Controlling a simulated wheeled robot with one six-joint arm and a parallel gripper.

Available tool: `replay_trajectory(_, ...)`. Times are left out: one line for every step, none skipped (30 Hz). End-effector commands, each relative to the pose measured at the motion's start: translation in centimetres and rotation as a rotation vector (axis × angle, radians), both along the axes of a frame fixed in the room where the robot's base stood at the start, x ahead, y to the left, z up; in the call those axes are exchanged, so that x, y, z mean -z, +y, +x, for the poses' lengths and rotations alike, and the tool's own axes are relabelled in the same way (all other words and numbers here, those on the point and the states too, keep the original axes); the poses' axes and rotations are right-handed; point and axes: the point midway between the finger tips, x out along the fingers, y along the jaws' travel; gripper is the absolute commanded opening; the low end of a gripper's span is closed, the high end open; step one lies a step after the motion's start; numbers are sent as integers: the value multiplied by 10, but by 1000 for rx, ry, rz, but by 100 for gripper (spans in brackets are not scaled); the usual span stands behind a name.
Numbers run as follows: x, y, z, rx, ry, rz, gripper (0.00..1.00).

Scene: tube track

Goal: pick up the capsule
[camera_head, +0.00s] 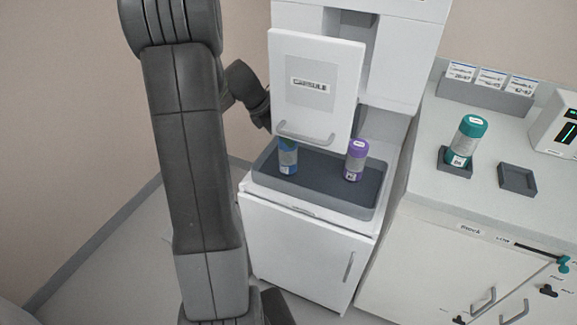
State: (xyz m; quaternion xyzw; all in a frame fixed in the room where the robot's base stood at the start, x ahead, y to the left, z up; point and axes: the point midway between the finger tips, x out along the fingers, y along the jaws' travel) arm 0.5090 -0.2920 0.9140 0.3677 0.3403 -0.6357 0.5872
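Three capsule-like canisters show. A blue canister (288,160) stands upright at the left of a dark grey tray (318,200), its top partly covered by the lower edge of a white panel. A purple-capped canister (356,160) with a white label stands upright at the tray's right. A teal-capped canister (465,140) stands in a small dark holder on the right counter. I cannot tell which one the task means. My dark arm fills the left, and a link of it reaches toward the white panel. My gripper does not show.
The white panel (316,85) with a label and handle hangs over the tray's back. A white cabinet (305,255) supports the tray. On the right counter are an empty dark holder (518,179), a card rack (487,92) and a white device (560,128).

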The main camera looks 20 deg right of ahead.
Motion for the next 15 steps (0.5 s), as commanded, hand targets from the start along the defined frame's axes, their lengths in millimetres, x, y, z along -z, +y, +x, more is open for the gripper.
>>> replay_trajectory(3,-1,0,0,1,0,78)
replay_trajectory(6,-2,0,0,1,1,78)
replay_trajectory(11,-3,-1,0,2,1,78)
replay_trajectory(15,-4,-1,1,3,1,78)
replay_trajectory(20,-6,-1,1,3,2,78)
replay_trajectory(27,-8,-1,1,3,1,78)
replay_trajectory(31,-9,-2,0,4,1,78)
replay_trajectory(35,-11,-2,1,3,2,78)
replay_trajectory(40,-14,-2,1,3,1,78)
replay_trajectory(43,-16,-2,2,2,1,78)
replay_trajectory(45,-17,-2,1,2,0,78)
replay_trajectory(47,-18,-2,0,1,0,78)
replay_trajectory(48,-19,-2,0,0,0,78)
replay_trajectory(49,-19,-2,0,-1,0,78)
replay_trajectory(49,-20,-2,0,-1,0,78)
